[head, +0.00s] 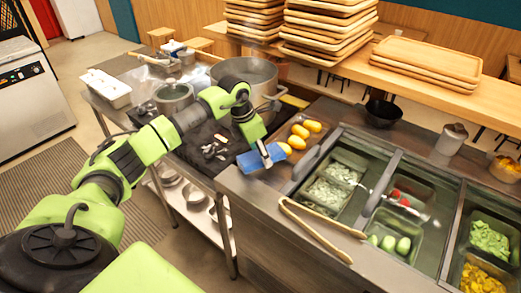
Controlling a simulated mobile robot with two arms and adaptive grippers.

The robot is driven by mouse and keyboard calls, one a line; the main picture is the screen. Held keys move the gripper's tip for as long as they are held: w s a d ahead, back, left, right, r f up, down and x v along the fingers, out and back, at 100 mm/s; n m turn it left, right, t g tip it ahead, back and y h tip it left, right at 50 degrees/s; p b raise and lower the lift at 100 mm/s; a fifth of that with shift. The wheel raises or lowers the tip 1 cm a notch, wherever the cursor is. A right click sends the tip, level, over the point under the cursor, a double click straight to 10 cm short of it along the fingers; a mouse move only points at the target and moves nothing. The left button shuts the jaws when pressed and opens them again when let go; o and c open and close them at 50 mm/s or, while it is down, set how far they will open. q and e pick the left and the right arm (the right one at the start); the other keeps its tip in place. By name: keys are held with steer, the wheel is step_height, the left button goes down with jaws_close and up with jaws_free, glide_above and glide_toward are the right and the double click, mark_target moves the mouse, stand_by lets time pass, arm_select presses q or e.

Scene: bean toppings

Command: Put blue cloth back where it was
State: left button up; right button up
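The blue cloth (248,161) is at the left end of the steel counter (258,190), near the counter's edge. It looks flat and spread out. My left gripper (267,159) points down at the cloth, and its fingers overlap the cloth's middle and right part. The fingers hide some of the cloth. I cannot tell whether they grip it or only touch it, or whether the cloth is lifted off the counter. My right gripper is not in view.
Yellow lemon-like items (298,136) lie just right of the cloth. Wooden tongs (318,230) lie on the counter's front. Topping bins (329,194) fill the right side. A large pot (245,72) stands behind, and a stove (205,143) with small dark items is left of the cloth.

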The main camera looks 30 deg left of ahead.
arm_select(q)
steer(key=shift+f, duration=0.15)
steer(key=shift+f, duration=0.1)
steer(key=shift+f+b, duration=0.25)
steer(key=shift+b, duration=0.15)
steer(key=o, duration=1.2)
